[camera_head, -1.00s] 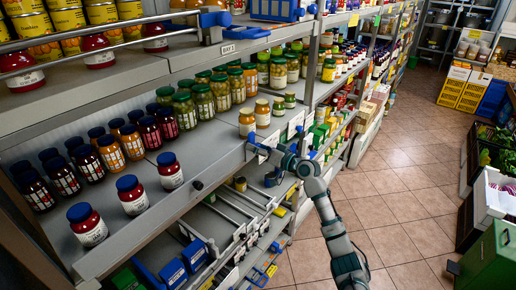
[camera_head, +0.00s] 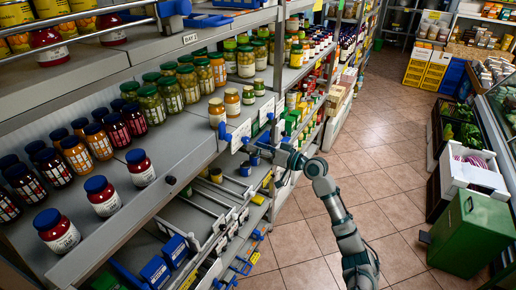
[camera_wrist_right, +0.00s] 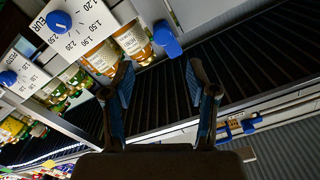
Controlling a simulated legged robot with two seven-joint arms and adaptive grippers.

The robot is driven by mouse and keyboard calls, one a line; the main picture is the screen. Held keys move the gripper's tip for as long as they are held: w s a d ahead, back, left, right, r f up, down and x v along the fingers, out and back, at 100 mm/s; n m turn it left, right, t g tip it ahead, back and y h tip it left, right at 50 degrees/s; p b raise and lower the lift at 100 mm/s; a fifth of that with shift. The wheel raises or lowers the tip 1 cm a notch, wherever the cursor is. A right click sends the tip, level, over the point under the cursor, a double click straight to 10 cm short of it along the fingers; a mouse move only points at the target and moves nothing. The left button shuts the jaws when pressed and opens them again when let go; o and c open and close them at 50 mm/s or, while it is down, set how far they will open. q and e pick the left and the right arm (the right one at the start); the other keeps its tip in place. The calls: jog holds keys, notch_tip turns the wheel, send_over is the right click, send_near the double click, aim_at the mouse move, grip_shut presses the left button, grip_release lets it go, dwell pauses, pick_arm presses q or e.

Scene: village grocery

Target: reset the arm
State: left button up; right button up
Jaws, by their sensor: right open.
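My right arm comes in from the bottom of the head view. Its gripper (camera_head: 254,150) is at the front edge of the middle shelf (camera_head: 196,152), close to the price cards. In the right wrist view the gripper (camera_wrist_right: 160,82) has two dark fingers with blue pads standing wide apart. Nothing is held between them. Whether the gripper touches the shelf edge I cannot tell. My left gripper is not in view.
Dark jars with blue lids (camera_head: 60,232), green jars (camera_head: 152,104) and orange jars (camera_head: 232,102) stand on the shelf. Price cards (camera_head: 241,134) line its edge. The tiled aisle floor (camera_head: 385,190) is clear. A green box (camera_head: 470,232) and a white crate (camera_head: 470,168) stand at the right.

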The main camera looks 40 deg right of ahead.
dwell(0.3)
